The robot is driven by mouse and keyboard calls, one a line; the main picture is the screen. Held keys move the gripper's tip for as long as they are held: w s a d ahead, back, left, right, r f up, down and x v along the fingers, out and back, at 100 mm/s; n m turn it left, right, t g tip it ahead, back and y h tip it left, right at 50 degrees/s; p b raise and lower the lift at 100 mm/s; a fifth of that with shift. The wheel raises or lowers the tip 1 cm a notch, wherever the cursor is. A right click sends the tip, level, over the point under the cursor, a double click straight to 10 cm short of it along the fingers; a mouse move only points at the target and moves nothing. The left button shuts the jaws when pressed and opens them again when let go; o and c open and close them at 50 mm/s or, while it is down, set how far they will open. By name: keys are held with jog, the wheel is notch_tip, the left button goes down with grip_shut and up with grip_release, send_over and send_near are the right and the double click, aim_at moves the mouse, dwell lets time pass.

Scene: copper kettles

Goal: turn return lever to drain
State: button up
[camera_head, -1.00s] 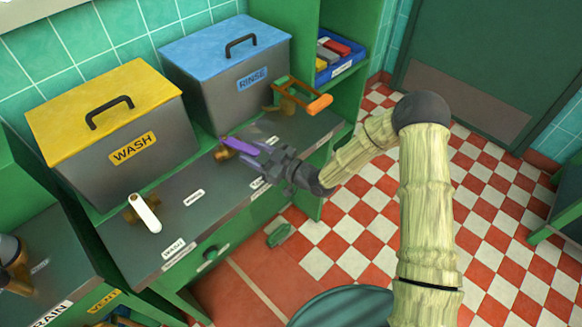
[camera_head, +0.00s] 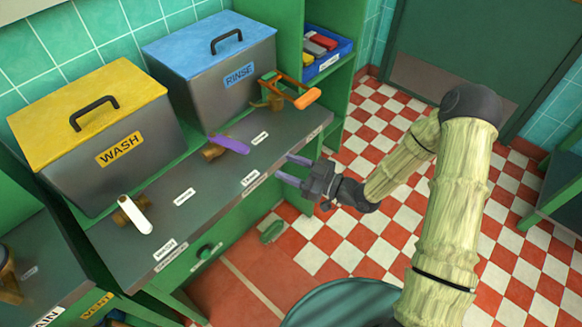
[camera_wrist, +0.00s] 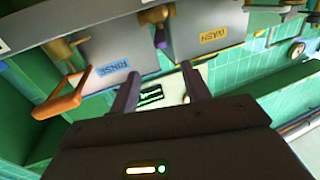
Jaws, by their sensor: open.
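A purple-handled lever (camera_head: 231,144) on a brass valve (camera_head: 213,152) stands in the middle of the grey counter. Its handle points to the right and slightly toward the front. In the wrist view the purple handle (camera_wrist: 161,37) shows between and beyond the fingers. My gripper (camera_head: 291,168) is open and empty, off the counter's front edge, to the right of the purple lever and apart from it. Its two fingers (camera_wrist: 159,76) also show in the wrist view. Small white labels (camera_head: 250,178) lie around the lever; their text is too small to read surely.
A white-handled lever (camera_head: 135,214) stands left, an orange-handled lever (camera_head: 293,92) right. The yellow-lidded WASH tank (camera_head: 110,150) and blue-lidded RINSE tank (camera_head: 225,85) stand behind. A blue bin (camera_head: 328,62) sits on a shelf. The checkered floor right of the counter is open.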

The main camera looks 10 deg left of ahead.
jog(key=shift+c, duration=0.2)
jog(key=c, duration=0.3)
jog(key=shift+w+d+f+h, duration=0.1)
jog(key=shift+w+h, duration=0.1)
jog(key=shift+h, duration=0.2)
jog(key=c, duration=0.4)
jog(key=w+d+h, duration=0.1)
jog(key=d+h, duration=0.1)
jog(key=w+d+f+m+h, duration=0.1)
jog(key=d+h, duration=0.1)
jog(key=w+d+m+t+h, duration=0.1)
jog(key=d+h, duration=0.1)
jog(key=shift+f, duration=0.35)
grip_shut()
jog(key=s+d+r+m+h, duration=0.3)
jog(key=d+m+h, duration=0.15)
jog(key=d, duration=0.35)
jog(key=s+d+r+m+h, duration=0.3)
jog(key=d+r+m+h, duration=0.15)
jog(key=d, duration=0.35)
jog(key=s+d+r+m+g, duration=0.1)
jog(key=s+m, duration=0.1)
jog(key=s, duration=0.2)
jog(key=s+d+r+m+g+h, duration=0.1)
jog(key=s+r+g, duration=0.1)
jog(key=s, duration=0.2)
jog(key=shift+s+d+m+h, duration=0.3)
jog(key=shift+s+m, duration=0.05)
jog(key=shift+m, duration=0.05)
